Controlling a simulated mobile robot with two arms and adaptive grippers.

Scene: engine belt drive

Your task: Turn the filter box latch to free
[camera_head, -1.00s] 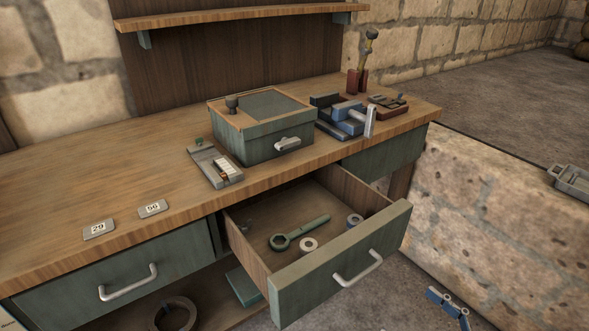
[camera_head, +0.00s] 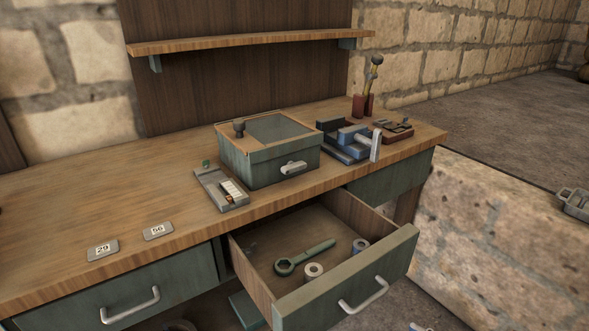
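The green filter box (camera_head: 262,170) stands on the workbench, left of the blue vise. My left gripper is out of view.
An open drawer (camera_head: 345,280) juts out below the box, holding a green wrench (camera_head: 304,257) and rings. A grey tray (camera_head: 221,189) lies left of the box. The blue vise (camera_head: 352,139) stands to its right. Plates "29" (camera_head: 102,249) and "56" (camera_head: 158,231) lie on the bench (camera_head: 90,205).

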